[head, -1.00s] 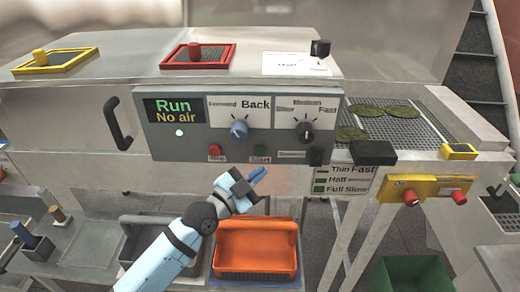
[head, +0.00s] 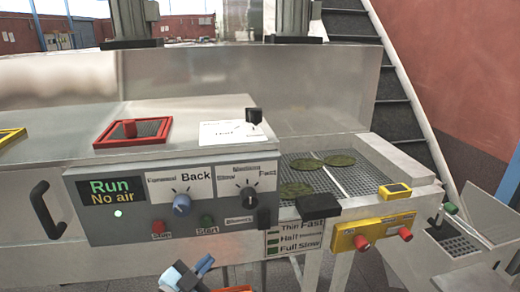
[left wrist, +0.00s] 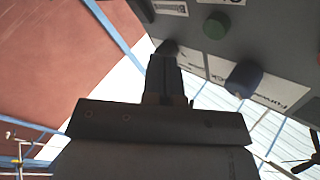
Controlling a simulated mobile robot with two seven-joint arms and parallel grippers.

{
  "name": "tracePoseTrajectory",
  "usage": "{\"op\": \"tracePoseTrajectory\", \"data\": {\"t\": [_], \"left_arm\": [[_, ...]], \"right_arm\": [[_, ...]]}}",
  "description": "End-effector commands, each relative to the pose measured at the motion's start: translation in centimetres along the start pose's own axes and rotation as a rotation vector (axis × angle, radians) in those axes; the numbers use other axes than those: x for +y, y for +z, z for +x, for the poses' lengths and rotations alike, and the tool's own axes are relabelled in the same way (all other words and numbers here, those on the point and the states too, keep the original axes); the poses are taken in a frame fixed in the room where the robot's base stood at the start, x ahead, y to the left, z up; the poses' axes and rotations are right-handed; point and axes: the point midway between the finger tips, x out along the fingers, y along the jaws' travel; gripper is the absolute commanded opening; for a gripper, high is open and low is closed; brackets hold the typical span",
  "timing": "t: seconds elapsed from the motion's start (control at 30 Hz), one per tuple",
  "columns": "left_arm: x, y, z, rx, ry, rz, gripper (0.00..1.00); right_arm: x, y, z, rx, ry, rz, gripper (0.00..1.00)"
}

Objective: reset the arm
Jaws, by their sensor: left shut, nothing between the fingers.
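My left gripper (head: 196,270) shows at the bottom of the head view, below the control panel (head: 130,225). Its blue fingers are shut with nothing between them, and the rest of my arm is cut off by the frame. In the left wrist view the dark shut fingers (left wrist: 165,75) point up toward the panel, close to its green start button (left wrist: 216,26) and blue knob (left wrist: 243,78). I cannot tell from this view how far apart they are. My right gripper is not in view.
The panel's display (head: 119,199) reads "Run, No air". A grated tray (head: 350,181) with green discs lies to the right. A yellow block with red knobs (head: 370,232) juts out below it. An orange bin (head: 236,289) barely shows at the bottom edge.

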Motion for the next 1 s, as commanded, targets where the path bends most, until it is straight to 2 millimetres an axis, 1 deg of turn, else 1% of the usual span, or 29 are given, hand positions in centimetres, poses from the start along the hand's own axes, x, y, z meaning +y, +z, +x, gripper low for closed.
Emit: {"op": "tracePoseTrajectory", "data": {"t": [0.03, 0.07, 0.1, 0.17, 0.2, 0.27, 0.3, 0.4, 0.5, 0.6, 0.8, 0.83, 0.87, 0.9, 0.93, 1.0], "left_arm": [[1.9, 1.9, -1.5, -0.06, 0.016, -0.056, 0.0], [3.0, 3.1, -2.5, -0.1, 0.024, -0.095, 0.0], [4.6, 4.7, -4.1, -0.158, 0.031, -0.152, 0.0], [7.1, 7.2, -6.8, -0.252, 0.04, -0.239, 0.0], [8.8, 8.6, -8.7, -0.314, 0.041, -0.296, 0.0], [11.1, 10.5, -11.6, -0.403, 0.038, -0.373, 0.0], [12.4, 11.6, -13.5, -0.459, 0.033, -0.419, 0.0], [15.2, 13.4, -17.6, -0.576, 0.016, -0.513, 0.0], [17.0, 14.5, -20.5, -0.653, -0.002, -0.574, 0.0], [17.8, 15.0, -21.9, -0.692, -0.014, -0.603, 0.0], [18.0, 15.1, -22.2, -0.7, -0.017, -0.611, 0.0], [18.0, 15.1, -22.2, -0.7, -0.017, -0.61, 0.0], [18.0, 15.1, -22.2, -0.7, -0.017, -0.61, 0.0], [18.0, 15.1, -22.2, -0.7, -0.017, -0.61, 0.0], [18.0, 15.1, -22.2, -0.699, -0.017, -0.61, 0.0], [18.0, 15.1, -22.2, -0.699, -0.017, -0.61, 0.0]], "right_arm": [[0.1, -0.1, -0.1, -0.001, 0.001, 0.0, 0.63], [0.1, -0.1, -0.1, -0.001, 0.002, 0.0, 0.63], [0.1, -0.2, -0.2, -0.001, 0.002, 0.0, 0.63], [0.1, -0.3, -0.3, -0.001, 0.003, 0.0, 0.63], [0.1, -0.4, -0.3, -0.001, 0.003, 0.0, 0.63], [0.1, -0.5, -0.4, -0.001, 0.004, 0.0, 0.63], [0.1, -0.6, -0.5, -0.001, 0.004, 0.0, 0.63], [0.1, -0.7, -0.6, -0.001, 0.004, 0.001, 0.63], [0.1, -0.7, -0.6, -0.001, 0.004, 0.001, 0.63], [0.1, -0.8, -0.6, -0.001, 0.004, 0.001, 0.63], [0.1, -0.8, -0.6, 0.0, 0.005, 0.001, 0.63], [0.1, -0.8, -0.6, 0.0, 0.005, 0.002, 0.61], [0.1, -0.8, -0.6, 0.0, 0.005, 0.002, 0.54], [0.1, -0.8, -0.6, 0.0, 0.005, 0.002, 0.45], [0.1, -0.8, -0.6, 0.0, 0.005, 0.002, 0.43], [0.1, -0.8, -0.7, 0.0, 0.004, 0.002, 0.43]]}}
